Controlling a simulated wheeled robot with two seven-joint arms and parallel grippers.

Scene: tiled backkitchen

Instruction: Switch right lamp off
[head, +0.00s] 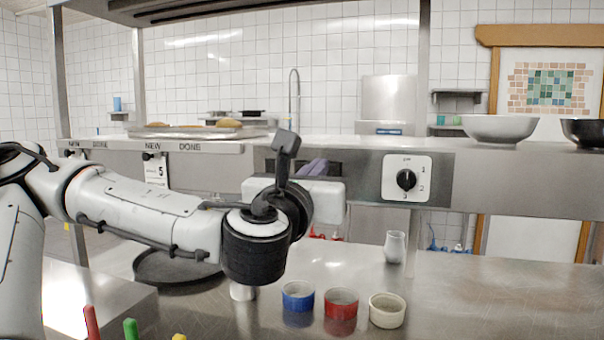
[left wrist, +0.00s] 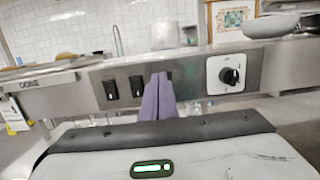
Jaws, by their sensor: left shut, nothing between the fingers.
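My left gripper (head: 316,167) reaches toward the steel front panel under the shelf. Its purple fingers also show in the left wrist view (left wrist: 160,80), shut together and empty, tips in front of the panel. In that view two black rocker switches, a left one (left wrist: 110,90) and a middle one (left wrist: 136,86), sit left of the fingers. A dark edge behind the fingertips may be a third switch, mostly hidden. I cannot tell whether the fingertips touch the panel. No lamp is clearly visible. My right gripper is not in view.
A white plate with a black rotary knob (head: 406,180) is on the panel to the right. Bowls (head: 500,129) stand on the shelf above. Blue (head: 298,303), red (head: 341,310) and cream (head: 387,318) cups, a white vase (head: 395,245) and a dark pan (head: 170,268) are on the counter below.

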